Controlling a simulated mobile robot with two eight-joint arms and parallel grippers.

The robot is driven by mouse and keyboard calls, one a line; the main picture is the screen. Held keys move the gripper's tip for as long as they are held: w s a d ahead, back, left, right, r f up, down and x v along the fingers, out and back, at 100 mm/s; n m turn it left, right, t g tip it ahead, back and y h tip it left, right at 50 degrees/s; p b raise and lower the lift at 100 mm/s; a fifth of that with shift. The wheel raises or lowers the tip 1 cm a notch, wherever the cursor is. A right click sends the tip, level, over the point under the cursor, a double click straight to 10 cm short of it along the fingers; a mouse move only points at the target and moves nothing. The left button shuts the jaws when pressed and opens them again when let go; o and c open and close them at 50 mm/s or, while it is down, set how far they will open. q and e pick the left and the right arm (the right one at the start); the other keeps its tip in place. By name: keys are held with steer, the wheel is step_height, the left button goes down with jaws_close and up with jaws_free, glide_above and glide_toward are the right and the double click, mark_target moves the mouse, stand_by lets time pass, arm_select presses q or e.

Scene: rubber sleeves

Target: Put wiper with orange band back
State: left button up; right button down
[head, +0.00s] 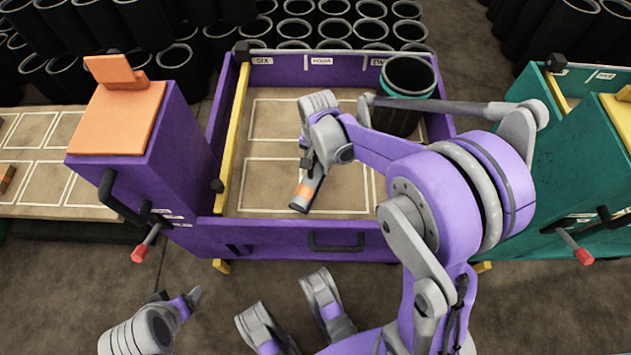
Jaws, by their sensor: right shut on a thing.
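The wiper with the orange band (304,190) is a short grey piece with an orange ring near its lower end. My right gripper (310,162) is shut on its upper part and holds it tilted over the purple tray (342,226). I cannot tell whether the wiper touches the tray floor. The tray has a brown floor marked with white-lined cells. My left gripper (193,298) is low at the left, in front of the tray and away from the wiper. Its fingers are too small to tell open from shut.
A black sleeve with a teal band (410,75) stands in the tray's back right, partly behind my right arm. A purple cabinet (150,165) with an orange top adjoins the left. A teal cabinet (570,160) stands right. Several black sleeves (290,30) fill the back.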

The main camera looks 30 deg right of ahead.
step_height(320, 180, down, 7)
steer(key=shift+f+b, duration=0.15)
steer(key=shift+b, duration=0.8)
steer(key=shift+f, duration=0.15)
steer(key=shift+c, duration=1.6)
jaws_free()
